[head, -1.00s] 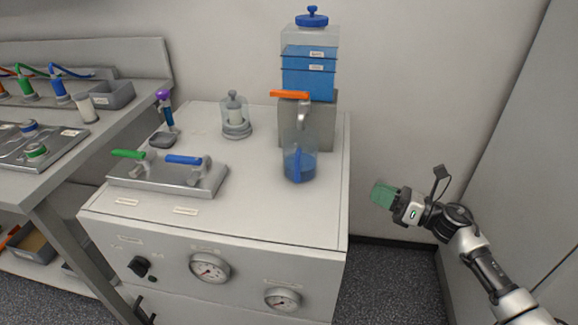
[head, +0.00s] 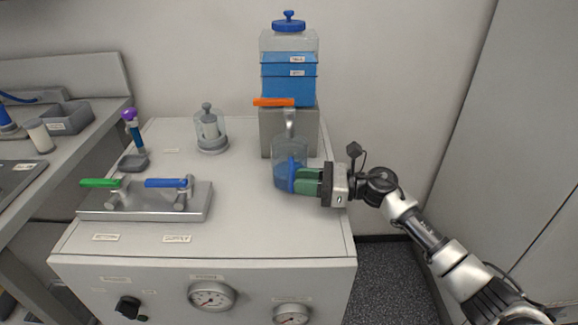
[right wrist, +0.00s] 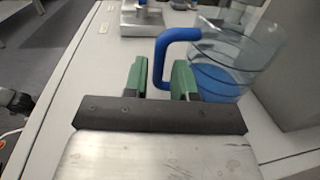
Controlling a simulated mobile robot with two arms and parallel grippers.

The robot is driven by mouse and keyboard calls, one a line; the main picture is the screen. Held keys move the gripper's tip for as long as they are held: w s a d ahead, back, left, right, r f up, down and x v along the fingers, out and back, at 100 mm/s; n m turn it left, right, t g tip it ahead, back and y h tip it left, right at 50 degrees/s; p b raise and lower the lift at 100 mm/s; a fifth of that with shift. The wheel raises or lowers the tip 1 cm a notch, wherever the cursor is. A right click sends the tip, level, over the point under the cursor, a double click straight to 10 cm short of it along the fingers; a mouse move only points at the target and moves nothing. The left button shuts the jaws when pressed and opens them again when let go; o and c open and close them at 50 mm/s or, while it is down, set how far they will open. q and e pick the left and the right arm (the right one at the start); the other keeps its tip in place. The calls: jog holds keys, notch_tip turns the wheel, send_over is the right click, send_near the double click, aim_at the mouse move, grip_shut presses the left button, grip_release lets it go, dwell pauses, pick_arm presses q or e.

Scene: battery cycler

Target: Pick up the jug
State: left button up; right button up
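The jug (head: 288,172) is clear with blue liquid in the bottom and a blue handle. It stands upright on the white cabinet top below the tap of the blue tank. In the right wrist view the jug (right wrist: 225,65) is at the upper right, its blue handle (right wrist: 160,58) reaching between the green fingers. My right gripper (head: 302,180) has come in from the right at the handle. In the right wrist view my right gripper (right wrist: 160,80) is open, with a finger on each side of the handle and gaps showing. My left gripper is not in view.
The tank (head: 289,75) with an orange tap lever (head: 273,102) stands on a grey block behind the jug. A valve plate (head: 150,203) with green and blue levers is to the left. A glass jar (head: 211,132) stands farther back. The cabinet top between is clear.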

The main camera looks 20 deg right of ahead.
jog(key=x, duration=0.4)
jog(key=shift+w+a+f+p, duration=0.1)
jog(key=shift+a+f+p, duration=0.1)
jog(key=shift+a+p, duration=0.2)
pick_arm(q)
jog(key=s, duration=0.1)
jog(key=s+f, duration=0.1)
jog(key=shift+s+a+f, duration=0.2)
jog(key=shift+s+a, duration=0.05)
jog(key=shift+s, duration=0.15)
pick_arm(e)
grip_shut()
